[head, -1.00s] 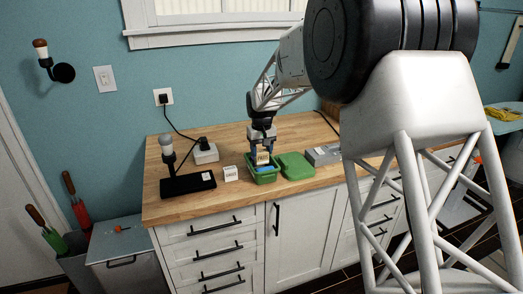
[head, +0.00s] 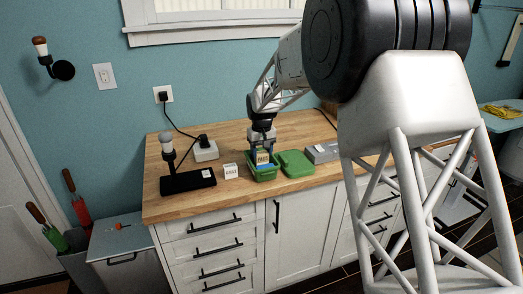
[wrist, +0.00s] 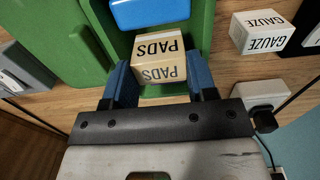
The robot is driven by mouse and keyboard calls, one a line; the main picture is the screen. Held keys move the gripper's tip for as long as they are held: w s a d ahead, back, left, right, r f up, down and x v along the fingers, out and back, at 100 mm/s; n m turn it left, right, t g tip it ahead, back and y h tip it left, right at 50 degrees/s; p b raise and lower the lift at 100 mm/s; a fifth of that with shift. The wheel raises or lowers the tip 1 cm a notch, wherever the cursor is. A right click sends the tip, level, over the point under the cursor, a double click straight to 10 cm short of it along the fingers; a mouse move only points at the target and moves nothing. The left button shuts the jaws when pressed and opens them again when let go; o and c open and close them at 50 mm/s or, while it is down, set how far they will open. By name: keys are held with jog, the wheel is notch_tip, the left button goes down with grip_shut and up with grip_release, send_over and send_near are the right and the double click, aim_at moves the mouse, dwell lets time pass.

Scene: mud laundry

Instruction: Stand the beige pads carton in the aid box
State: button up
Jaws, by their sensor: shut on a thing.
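The beige pads carton (wrist: 158,58) is between the blue fingers of my gripper (wrist: 160,85) in the wrist view, with its PADS lettering showing. In the head view my gripper (head: 263,153) points down over the green aid box (head: 262,176), shut on the carton (head: 263,158). In the wrist view the carton is at the near end of the aid box (wrist: 200,45), beside a blue item (wrist: 150,12) lying in it. Whether the carton touches the box floor is hidden.
The green lid (head: 296,163) lies right of the box, with a grey case (head: 322,153) beyond it. A white gauze carton (head: 231,171) stands left of the box. A black stand (head: 187,181) and a white socket block (head: 205,151) are farther left. The front counter strip is clear.

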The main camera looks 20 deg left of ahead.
jog(key=shift+f, duration=0.4)
jog(key=o, duration=0.8)
jog(key=c, duration=0.4)
jog(key=shift+r, duration=0.2)
jog(key=shift+r, duration=3.75)
jog(key=shift+r, duration=0.1)
